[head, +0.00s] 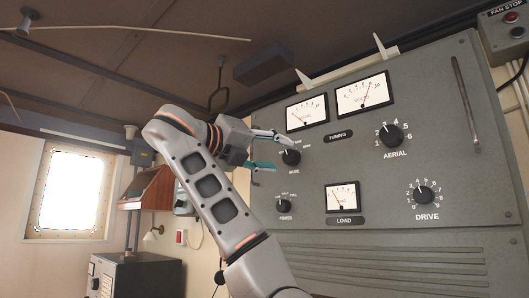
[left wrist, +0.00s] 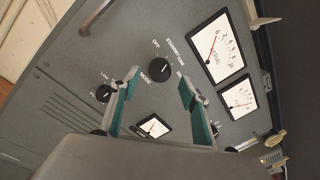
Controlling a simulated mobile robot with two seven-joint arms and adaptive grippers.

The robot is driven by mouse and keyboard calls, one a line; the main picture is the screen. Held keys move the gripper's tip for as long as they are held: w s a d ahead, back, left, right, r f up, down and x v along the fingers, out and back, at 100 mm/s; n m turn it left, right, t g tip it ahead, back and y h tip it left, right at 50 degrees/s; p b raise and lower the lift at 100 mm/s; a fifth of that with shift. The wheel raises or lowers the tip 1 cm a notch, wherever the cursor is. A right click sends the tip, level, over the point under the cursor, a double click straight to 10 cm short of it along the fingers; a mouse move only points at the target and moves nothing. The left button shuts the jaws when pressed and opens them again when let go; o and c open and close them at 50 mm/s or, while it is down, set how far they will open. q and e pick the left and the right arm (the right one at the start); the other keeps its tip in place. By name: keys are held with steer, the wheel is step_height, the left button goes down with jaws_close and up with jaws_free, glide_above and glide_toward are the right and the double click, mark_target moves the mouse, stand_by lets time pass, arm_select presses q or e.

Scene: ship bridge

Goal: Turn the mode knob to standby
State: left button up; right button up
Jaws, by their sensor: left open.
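The mode knob (head: 291,157) is a round black knob on the grey radio panel (head: 290,235), below the upper meters. In the left wrist view the mode knob (left wrist: 161,68) shows beyond the fingertips, with the labels OFF and STANDBY printed around it. In the left wrist view the left gripper's (left wrist: 158,84) teal-padded fingers are spread with nothing between the tips. Contact with the knob is not visible. My right gripper is out of view.
The power knob (head: 284,206) sits below the mode knob, and a load meter (head: 342,197) lies to its lower right. The aerial knob (head: 391,136) and drive knob (head: 424,195) are farther right. A vertical handle (head: 466,104) stands out near the panel's right edge.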

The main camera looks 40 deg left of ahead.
arm_select(q)
steer(key=shift+s+a+f, duration=0.1)
steer(key=shift+s+a, duration=0.1)
steer(key=shift+s, duration=0.95)
steer(key=shift+s+a, duration=0.15)
steer(key=shift+s, duration=1)
